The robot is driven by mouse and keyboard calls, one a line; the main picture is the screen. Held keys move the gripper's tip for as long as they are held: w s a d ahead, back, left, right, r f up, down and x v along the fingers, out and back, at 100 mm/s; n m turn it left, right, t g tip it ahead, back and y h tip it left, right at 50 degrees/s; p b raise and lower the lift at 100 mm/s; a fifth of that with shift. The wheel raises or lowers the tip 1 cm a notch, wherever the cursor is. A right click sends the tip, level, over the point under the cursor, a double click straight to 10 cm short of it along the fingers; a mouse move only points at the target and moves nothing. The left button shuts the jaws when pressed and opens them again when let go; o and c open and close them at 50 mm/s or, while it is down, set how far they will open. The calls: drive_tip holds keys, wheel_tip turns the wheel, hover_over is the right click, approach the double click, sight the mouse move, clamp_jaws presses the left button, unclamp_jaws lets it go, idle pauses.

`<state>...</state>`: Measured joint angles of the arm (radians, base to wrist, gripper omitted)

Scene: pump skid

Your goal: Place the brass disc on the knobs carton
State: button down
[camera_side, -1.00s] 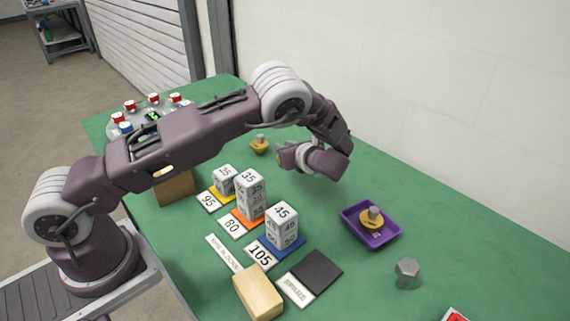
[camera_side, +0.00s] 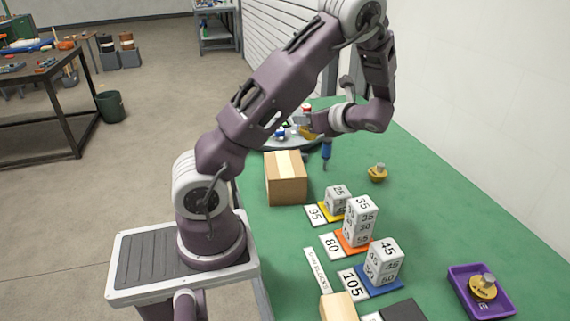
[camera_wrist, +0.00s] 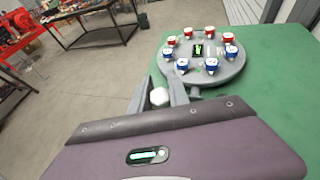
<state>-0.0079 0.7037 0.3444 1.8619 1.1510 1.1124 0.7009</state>
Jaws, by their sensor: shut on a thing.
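My gripper (camera_side: 312,123) is raised above the far end of the green table, shut on a brass disc (camera_side: 305,132) that shows only partly in the side view. In the wrist view my gripper (camera_wrist: 167,90) has a pale grey knob between its fingers; the disc below is hidden there. A tan cardboard carton with a tape strip, probably the knobs carton (camera_side: 286,179), stands closed on the table below my gripper and slightly left of it in the side view. No lettering on it is readable. Its top is bare. The carton is not seen in the wrist view.
A round grey stand (camera_wrist: 203,66) with red- and blue-capped items and a display is near the gripper. A blue upright tool (camera_side: 326,150) stands by the carton. Another brass piece (camera_side: 377,173), numbered blocks (camera_side: 360,222) and a purple tray (camera_side: 466,299) lie to the right.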

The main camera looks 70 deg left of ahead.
drive_tip(key=s+g, duration=0.1)
drive_tip(key=s, duration=0.2)
hover_over(293, 162)
drive_tip(key=shift+n, duration=0.4)
wheel_tip(293, 162, down, 9)
drive_tip(key=shift+s+f, duration=0.1)
drive_tip(key=shift+f, duration=0.15)
drive_tip(key=c, duration=1.3)
unclamp_jaws()
drive_tip(key=shift+o, duration=0.2)
